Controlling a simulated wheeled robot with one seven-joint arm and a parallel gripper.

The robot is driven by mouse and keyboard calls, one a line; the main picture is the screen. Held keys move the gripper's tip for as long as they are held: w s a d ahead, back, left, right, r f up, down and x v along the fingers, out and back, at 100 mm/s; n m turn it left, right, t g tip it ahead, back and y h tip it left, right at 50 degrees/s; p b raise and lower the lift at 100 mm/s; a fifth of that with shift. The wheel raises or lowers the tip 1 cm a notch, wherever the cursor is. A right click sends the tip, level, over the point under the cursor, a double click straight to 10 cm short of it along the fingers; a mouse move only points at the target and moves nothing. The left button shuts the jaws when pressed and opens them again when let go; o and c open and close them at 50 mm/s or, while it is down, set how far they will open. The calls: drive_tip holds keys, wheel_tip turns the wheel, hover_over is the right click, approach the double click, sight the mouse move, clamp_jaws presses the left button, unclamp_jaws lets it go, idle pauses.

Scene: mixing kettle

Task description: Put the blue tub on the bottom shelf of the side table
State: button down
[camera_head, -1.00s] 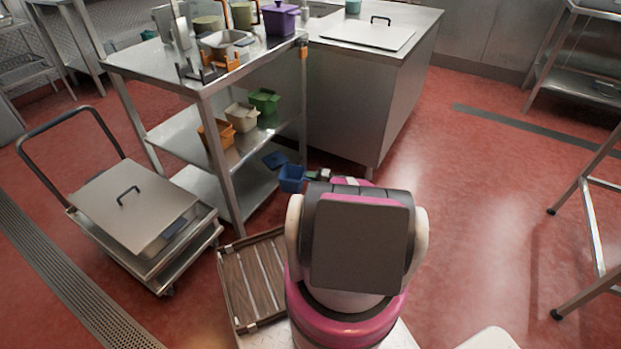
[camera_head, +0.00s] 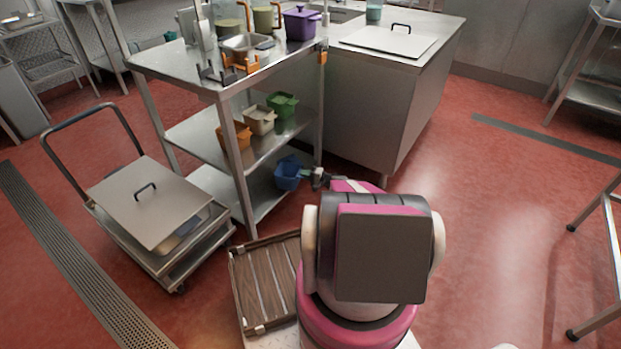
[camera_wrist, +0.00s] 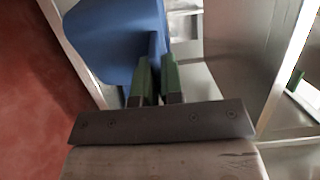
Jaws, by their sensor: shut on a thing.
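The blue tub (camera_head: 288,173) is at the lower right of the metal side table (camera_head: 240,162), over the bottom shelf (camera_head: 262,204). Whether its base touches the shelf I cannot tell. My gripper (camera_head: 308,176) reaches in from the right, low beside the table's front right leg. In the wrist view, the green-padded fingers of my gripper (camera_wrist: 154,82) are shut on the edge of the blue tub (camera_wrist: 115,42), which fills the upper left. The inside of the tub and its far side are hidden there.
Orange, cream and green tubs (camera_head: 259,120) stand on the middle shelf. A purple pot (camera_head: 300,24) is on top. A cart with a lidded pan (camera_head: 150,200) is at left, a slatted wooden crate (camera_head: 265,285) in front, a steel counter (camera_head: 360,110) behind right.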

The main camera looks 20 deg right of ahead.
sight(291, 173)
drive_tip(key=shift+w+a+f, duration=0.2)
drive_tip(key=shift+w+a, duration=0.65)
drive_tip(key=shift+w, duration=0.3)
drive_tip(key=shift+w+a+f, duration=0.15)
drive_tip(key=shift+w+a, duration=0.7)
drive_tip(key=shift+w, duration=0.35)
drive_tip(key=shift+w+a+f, duration=0.2)
drive_tip(key=shift+w+a, duration=0.65)
drive_tip(key=shift+w, duration=0.3)
drive_tip(key=shift+f, duration=1.2)
drive_tip(key=c, duration=0.7)
unclamp_jaws()
drive_tip(key=v, duration=0.7)
